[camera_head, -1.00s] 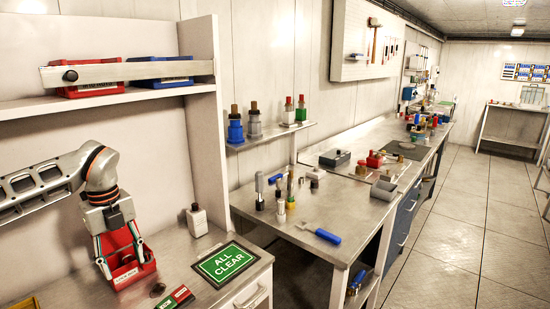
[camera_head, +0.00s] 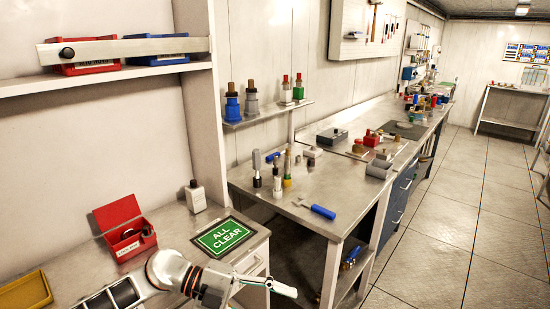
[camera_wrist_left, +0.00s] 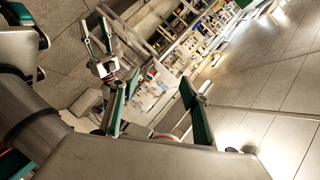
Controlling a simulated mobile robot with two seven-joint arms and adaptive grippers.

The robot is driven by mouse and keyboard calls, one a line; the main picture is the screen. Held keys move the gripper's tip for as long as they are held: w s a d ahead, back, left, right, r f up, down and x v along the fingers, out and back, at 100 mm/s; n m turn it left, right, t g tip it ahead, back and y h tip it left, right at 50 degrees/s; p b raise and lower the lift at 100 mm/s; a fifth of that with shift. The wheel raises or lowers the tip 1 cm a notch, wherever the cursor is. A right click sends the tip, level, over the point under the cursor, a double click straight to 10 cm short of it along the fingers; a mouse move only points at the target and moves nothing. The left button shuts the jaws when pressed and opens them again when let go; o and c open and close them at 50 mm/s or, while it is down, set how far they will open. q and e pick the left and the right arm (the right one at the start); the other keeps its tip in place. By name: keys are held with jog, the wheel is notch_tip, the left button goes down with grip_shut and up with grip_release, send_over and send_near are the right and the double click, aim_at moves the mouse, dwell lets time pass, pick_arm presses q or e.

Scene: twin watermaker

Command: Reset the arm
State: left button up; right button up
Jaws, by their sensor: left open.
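My left arm comes in low at the bottom left of the head view. My left gripper (camera_head: 268,293) is beyond the front edge of the desk (camera_head: 185,228), partly cut off by the bottom of the frame. In the left wrist view my left gripper (camera_wrist_left: 155,103) is open, with nothing between its green-padded fingers. The open red box (camera_head: 128,243) stands on the desk with its lid up, apart from the gripper. Other gripper-like parts show at the upper left of the wrist view, but I cannot tell whether they are my right gripper.
The green ALL CLEAR sign (camera_head: 223,237) lies on the desk beside a white bottle (camera_head: 195,196). A yellow tray (camera_head: 27,294) is at the left. A workbench (camera_head: 345,185) with tools runs back along the wall. The tiled floor (camera_head: 455,235) at right is clear.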

pick_arm(q)
jog(key=w+a+f+n+t+y, duration=0.25)
jog(key=a+f+n+t, duration=0.2)
jog(key=n+t, duration=0.55)
jog(key=w+a+f+n+t+y, duration=0.1)
jog(key=a+f+n+t+y, duration=0.3)
jog(key=n+t, duration=0.55)
jog(key=s+a+f+n+g+y, duration=0.3)
jog(key=s+a+f, duration=0.3)
jog(key=f, duration=0.3)
jog(key=s+a+f+n+g+y, duration=0.3)
jog(key=s+a+f+n, duration=0.2)
jog(key=s+a+f, duration=0.2)
notch_tip(320, 180, down, 3)
jog(key=shift+s+a+f+g, duration=0.15)
jog(key=shift+s+g, duration=0.2)
jog(key=shift+s, duration=0.85)
